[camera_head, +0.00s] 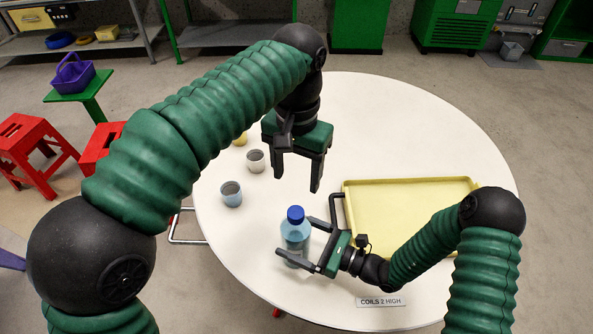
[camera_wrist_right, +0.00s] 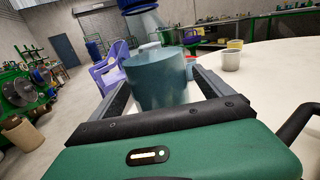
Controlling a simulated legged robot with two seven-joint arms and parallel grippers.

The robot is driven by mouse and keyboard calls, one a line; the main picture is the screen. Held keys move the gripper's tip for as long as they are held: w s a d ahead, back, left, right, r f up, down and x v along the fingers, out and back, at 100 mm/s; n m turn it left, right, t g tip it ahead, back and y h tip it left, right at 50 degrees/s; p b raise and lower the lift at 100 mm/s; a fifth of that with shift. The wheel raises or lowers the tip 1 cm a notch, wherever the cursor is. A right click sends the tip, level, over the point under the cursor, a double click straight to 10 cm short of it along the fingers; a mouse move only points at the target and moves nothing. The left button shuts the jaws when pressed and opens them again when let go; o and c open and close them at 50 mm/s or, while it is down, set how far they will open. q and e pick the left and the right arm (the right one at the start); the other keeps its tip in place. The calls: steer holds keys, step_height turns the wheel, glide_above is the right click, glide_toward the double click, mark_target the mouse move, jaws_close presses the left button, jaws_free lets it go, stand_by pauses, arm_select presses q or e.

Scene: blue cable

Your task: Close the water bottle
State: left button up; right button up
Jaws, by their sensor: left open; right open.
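The water bottle (camera_head: 296,247), translucent blue-teal, stands upright on the white round table (camera_head: 420,125). Its dark blue cap (camera_head: 295,214) sits on top of the neck; I cannot tell whether it is tight. My right gripper (camera_head: 295,236) is open, with its fingers on either side of the bottle body. In the right wrist view the bottle (camera_wrist_right: 158,82) stands between the two fingers, with the cap (camera_wrist_right: 131,4) cut off at the top edge; contact is unclear. My left gripper (camera_head: 297,184) is open and empty, pointing down, above and beyond the cap.
A yellow tray (camera_head: 410,183) with a dark handle (camera_head: 336,212) lies right of the bottle, near my right arm. A light blue cup (camera_head: 231,195), a grey cup (camera_head: 256,162) and a yellow cup (camera_head: 241,139) stand at the left. The table's far right is clear.

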steer(key=v, duration=1.7)
